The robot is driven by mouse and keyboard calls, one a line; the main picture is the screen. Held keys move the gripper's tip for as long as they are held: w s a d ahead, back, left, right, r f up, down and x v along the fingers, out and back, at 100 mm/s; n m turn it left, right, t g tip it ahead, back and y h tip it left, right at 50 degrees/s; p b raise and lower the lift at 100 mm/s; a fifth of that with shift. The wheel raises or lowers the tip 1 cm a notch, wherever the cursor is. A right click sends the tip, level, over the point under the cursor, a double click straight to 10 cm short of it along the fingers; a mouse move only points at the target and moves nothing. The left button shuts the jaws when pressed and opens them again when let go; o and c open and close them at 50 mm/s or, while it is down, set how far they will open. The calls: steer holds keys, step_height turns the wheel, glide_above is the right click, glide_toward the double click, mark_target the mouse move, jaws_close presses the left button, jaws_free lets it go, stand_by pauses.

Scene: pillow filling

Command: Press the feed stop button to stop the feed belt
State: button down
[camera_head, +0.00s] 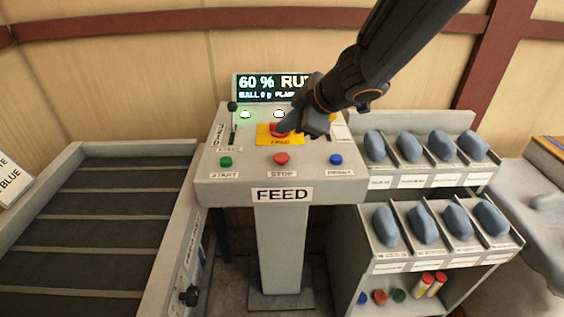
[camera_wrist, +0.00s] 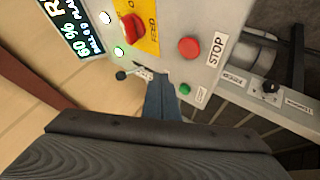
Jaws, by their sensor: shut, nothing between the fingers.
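The feed console stands in the middle of the head view, with a plate (camera_head: 282,194) reading FEED on its front. Its red STOP button (camera_head: 282,158) sits on the front strip between a green START button (camera_head: 226,161) and a blue button (camera_head: 335,159). The STOP button (camera_wrist: 189,47) also shows in the wrist view, clear of the fingers. A larger red button (camera_head: 279,128) sits on a yellow plate behind it. My gripper (camera_head: 290,127) is shut and empty, above the console near that larger button; contact cannot be told. The fingers (camera_wrist: 160,82) point toward the panel in the wrist view.
The lit display (camera_head: 270,88) reads 60 % and a cut-off word starting RU. A small lever (camera_head: 232,107) stands at the console's left. The dark slatted belt (camera_head: 90,215) lies left. A rack (camera_head: 440,265) with several blue-grey pillow-like pieces stands right.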

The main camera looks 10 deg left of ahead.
mark_target(285, 159)
step_height(285, 159, down, 3)
steer(key=b, duration=0.2)
steer(key=shift+r+b, duration=0.2)
steer(key=shift+b, duration=0.2)
steer(key=shift+f+b, duration=1.1)
steer(key=shift+f, duration=0.25)
steer(key=shift+f, duration=0.1)
stand_by(0.4)
steer(key=shift+f, duration=0.3)
steer(key=shift+f+b, duration=0.5)
steer(key=shift+f, duration=0.05)
stand_by(0.8)
steer(key=shift+r, duration=0.1)
steer(key=shift+r+p, duration=0.9)
steer(key=shift+p, duration=0.35)
